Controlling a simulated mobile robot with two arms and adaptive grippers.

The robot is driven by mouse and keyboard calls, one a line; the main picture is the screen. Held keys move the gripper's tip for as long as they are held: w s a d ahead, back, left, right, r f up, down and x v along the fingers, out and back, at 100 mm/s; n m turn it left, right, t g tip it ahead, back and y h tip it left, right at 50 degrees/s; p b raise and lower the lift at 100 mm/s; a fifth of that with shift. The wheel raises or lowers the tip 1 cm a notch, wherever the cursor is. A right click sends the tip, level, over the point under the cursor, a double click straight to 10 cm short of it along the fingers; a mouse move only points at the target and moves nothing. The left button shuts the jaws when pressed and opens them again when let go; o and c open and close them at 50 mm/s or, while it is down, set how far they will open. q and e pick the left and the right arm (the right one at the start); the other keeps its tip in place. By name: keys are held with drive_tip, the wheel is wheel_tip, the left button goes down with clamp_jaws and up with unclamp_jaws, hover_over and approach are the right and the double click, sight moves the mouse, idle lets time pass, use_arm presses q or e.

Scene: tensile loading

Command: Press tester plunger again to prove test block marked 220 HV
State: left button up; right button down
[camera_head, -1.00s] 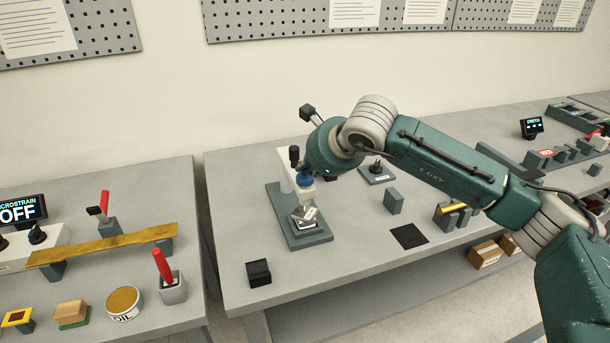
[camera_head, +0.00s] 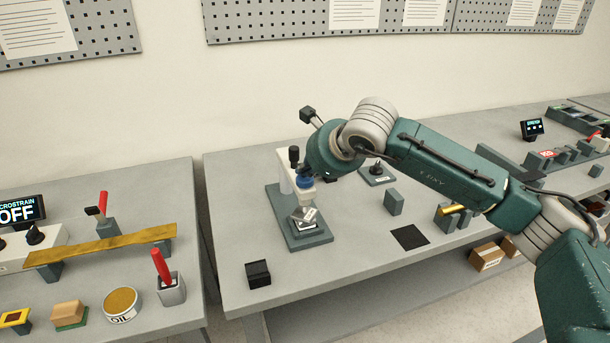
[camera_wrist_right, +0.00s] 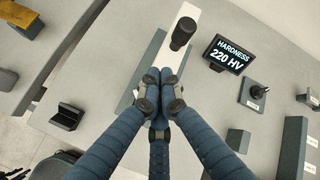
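The hardness tester (camera_head: 285,182) stands on the middle bench, with a white body and a black knob (camera_head: 294,154) on top. A small silvery block with a white label (camera_head: 304,215) rests on the tester's grey base, below my right gripper (camera_head: 305,182). In the right wrist view, the right gripper's (camera_wrist_right: 160,88) blue fingers are drawn together beside the tester's white head (camera_wrist_right: 195,20). The fingers and arm hide the plunger; I cannot tell whether they touch it. The display (camera_wrist_right: 228,53) reads "HARDNESS 220 HV". My left gripper is out of view.
A black box (camera_head: 258,274) sits at the bench's front left, and a dark square pad (camera_head: 409,237) lies to the right. A grey block (camera_head: 394,201) stands behind the pad. A gap separates the left bench, which holds an oil tin (camera_head: 122,304).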

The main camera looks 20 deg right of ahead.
drive_tip(key=shift+s+f, duration=0.25)
drive_tip(key=shift+f, duration=0.45)
drive_tip(key=shift+r, duration=0.15)
drive_tip(key=shift+w+r+p, duration=0.25)
drive_tip(key=shift+r+p, duration=0.15)
drive_tip(key=shift+r, duration=0.8)
drive_tip(key=shift+r, duration=0.15)
drive_tip(key=shift+r+p, duration=1.15)
drive_tip(key=shift+r, duration=1.3)
